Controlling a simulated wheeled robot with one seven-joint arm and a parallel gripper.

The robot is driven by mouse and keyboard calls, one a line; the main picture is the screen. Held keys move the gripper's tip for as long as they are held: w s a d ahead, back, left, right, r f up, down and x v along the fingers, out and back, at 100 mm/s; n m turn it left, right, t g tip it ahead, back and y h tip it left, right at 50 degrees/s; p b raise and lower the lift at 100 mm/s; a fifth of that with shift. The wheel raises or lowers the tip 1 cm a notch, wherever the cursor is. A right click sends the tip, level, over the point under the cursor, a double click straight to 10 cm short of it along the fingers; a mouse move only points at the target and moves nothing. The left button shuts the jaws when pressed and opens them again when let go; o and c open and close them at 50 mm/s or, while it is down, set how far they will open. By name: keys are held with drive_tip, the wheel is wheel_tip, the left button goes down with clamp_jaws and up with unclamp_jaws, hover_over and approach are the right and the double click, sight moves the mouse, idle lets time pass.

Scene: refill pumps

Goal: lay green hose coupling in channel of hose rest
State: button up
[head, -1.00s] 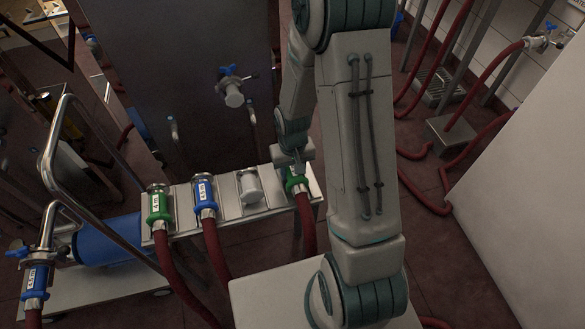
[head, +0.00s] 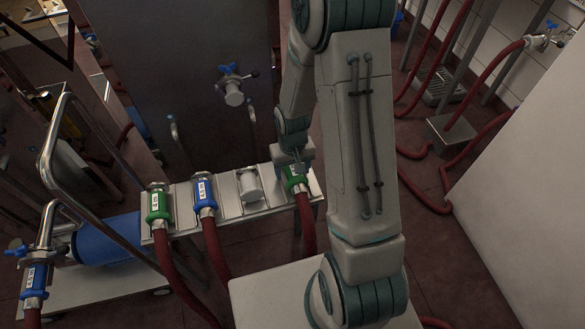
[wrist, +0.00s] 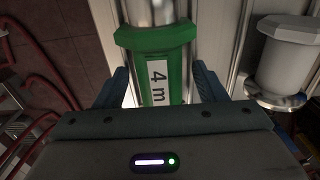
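The green hose coupling (head: 297,179) lies at the right end of the metal hose rest (head: 228,220), with its red hose hanging off the front. In the wrist view the coupling (wrist: 157,75) shows a white "4 m" label and seems to lie lengthwise along the rest. My gripper (head: 299,167) is just above the coupling. In the wrist view its two fingers stand on either side of the coupling, apart, with narrow gaps showing. The underside of the coupling and its contact with the channel are hidden.
A second green coupling (head: 159,205), a blue coupling (head: 204,195) and a pale metal fitting (head: 249,186) sit to the left along the rest. A valve with a blue handle (head: 232,86) is on the dark panel behind. A bent steel rail (head: 50,150) stands at left.

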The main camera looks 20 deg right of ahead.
wheel_tip(320, 180, up, 14)
drive_tip(key=p, duration=0.2)
drive_tip(key=shift+p, duration=0.3)
drive_tip(key=shift+f, duration=0.1)
drive_tip(key=s+r+t+p, duration=0.1)
drive_tip(key=s+r+p, duration=0.4)
drive_tip(key=r, duration=0.7)
drive_tip(key=s+r+t+p, duration=0.1)
drive_tip(key=s+r+p, duration=0.5)
drive_tip(key=r, duration=0.7)
drive_tip(key=s, duration=0.2)
drive_tip(key=shift+s+r+t, duration=0.25)
drive_tip(key=shift+s+t, duration=0.15)
